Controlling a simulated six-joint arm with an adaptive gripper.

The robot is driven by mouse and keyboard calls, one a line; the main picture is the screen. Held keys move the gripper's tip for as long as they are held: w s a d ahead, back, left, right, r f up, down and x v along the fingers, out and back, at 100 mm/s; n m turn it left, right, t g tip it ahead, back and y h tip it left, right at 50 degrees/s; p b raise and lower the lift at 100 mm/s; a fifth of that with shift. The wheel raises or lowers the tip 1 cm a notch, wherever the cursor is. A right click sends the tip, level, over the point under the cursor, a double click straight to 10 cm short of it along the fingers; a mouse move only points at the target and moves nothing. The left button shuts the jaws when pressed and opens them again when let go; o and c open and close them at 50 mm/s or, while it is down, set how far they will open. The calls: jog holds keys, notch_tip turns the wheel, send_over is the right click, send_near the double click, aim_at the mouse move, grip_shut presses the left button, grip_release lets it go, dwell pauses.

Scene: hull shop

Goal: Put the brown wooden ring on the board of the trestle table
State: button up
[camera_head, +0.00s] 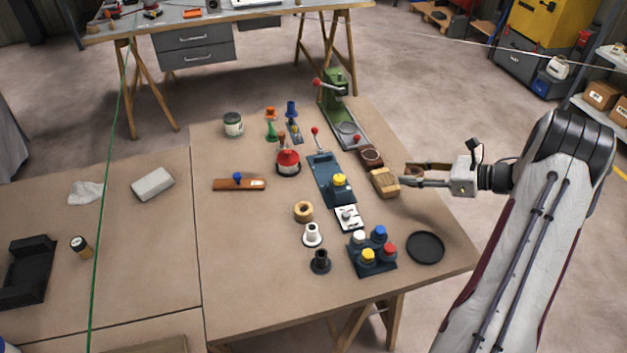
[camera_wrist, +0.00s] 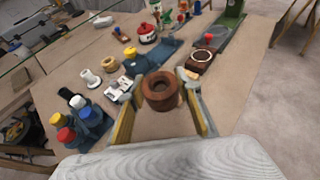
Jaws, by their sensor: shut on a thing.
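My gripper (camera_head: 408,175) is over the right edge of the brown-topped table (camera_head: 240,290), left of my forearm. In the wrist view its fingers (camera_wrist: 160,98) are closed around the brown wooden ring (camera_wrist: 161,88), which is dark and round with a hole through it. The ring appears raised above the board. In the head view the fingers mostly hide it. A tan wooden block (camera_head: 384,182) lies just left of the fingertips. A lighter wooden ring (camera_head: 303,211) lies on the board further left.
A dark brown piece with a red knob (camera_head: 370,155) is behind the block. A black round dish (camera_head: 425,248) and a blue base with coloured knobs (camera_head: 372,252) are at the front right. The board's front left part is clear. Another trestle-legged table (camera_head: 270,13) stands behind.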

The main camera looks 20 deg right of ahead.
jog(key=s+a, duration=0.1)
jog(key=s+a+n+g+y, duration=0.1)
jog(key=a+n, duration=0.1)
jog(key=shift+s+a+r+g+y, duration=0.2)
jog(key=shift+s+r+g+y, duration=0.1)
jog(key=shift+s+r+g, duration=0.1)
jog(key=shift+f, duration=0.15)
send_over(398, 214)
jog(key=shift+f, duration=3.05)
jog(key=shift+f, duration=1.9)
jog(key=shift+f, duration=0.15)
